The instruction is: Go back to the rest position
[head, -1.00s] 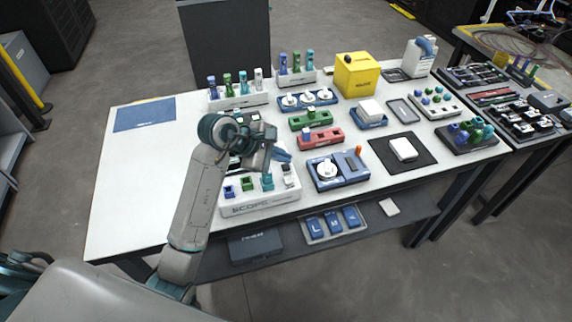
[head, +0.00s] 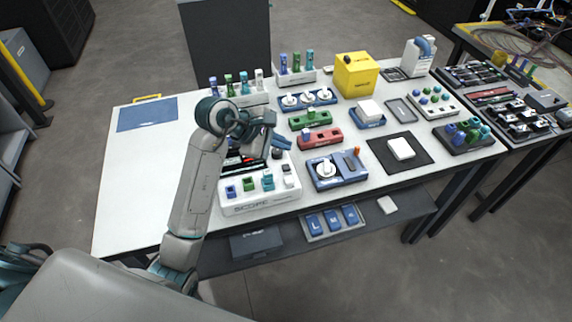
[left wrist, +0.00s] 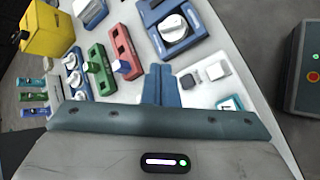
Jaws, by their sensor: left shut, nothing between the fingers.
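My left gripper (head: 281,144) is over the white table in the head view, behind and above the white box marked SCOPE (head: 253,205). Its blue fingers (left wrist: 161,86) are together with nothing between them in the left wrist view, pointing over the bare white table top. The arm hides part of the table and part of the SCOPE box. My right gripper shows in neither view.
The white table (head: 128,190) is clear on its left apart from a blue mat (head: 147,114). A blue device (head: 337,171), a red holder (head: 320,138), a green holder (head: 310,119) and a yellow box (head: 356,75) stand right of the arm.

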